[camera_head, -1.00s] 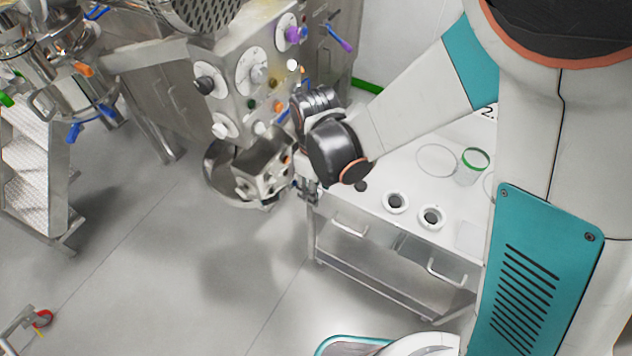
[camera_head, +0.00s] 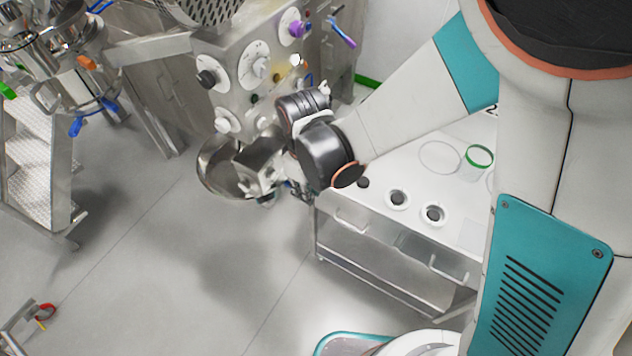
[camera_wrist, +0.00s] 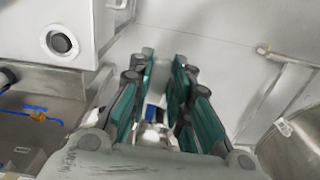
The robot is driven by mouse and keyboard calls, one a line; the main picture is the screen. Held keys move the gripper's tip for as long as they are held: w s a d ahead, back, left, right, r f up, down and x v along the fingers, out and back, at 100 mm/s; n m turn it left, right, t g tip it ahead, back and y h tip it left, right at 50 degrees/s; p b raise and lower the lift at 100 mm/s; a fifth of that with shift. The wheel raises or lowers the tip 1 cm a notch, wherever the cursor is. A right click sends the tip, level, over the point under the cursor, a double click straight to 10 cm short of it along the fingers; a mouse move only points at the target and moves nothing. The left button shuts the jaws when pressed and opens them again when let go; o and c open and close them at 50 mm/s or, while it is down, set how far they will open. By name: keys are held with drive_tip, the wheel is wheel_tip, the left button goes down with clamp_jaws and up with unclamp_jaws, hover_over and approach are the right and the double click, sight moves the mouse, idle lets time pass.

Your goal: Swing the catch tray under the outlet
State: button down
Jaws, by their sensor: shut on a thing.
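The catch tray (camera_head: 214,174) is a round, shallow steel pan at the front of the granulator, low beside its panel. A boxy steel outlet piece (camera_head: 262,166) stands at its right side and hides part of it. I cannot tell how much of the tray is directly beneath the outlet. My gripper (camera_head: 299,191) is just right of this piece, mostly hidden behind my wrist. In the wrist view my gripper (camera_wrist: 165,72) has its teal fingers close together. It is shut on a part of the tray, but the held part is hard to make out.
The granulator's panel (camera_head: 236,88) with dials rises just above the tray. A white-topped bench (camera_head: 405,170) with round fittings and a green-rimmed cup (camera_head: 477,162) is close at right. Steel steps (camera_head: 35,165) stand at left. The floor (camera_head: 190,270) in front is clear.

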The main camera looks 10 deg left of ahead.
drive_tip(key=s+a+m+b, duration=0.15)
drive_tip(key=s+a, duration=0.25)
drive_tip(key=a, duration=0.4)
drive_tip(key=s+a+m, duration=0.2)
drive_tip(key=s+a, duration=0.3)
drive_tip(key=a, duration=0.3)
drive_tip(key=s+a+m+b, duration=0.15)
drive_tip(key=s+a, duration=0.25)
drive_tip(key=a, duration=0.4)
drive_tip(key=s+a+m, duration=0.1)
drive_tip(key=a+m, duration=0.4)
drive_tip(key=a, duration=1.7)
drive_tip(key=shift+s+a+p, duration=0.2)
drive_tip(key=shift+p, duration=0.15)
drive_tip(key=c, duration=1.5)
unclamp_jaws()
wheel_tip(320, 180, up, 12)
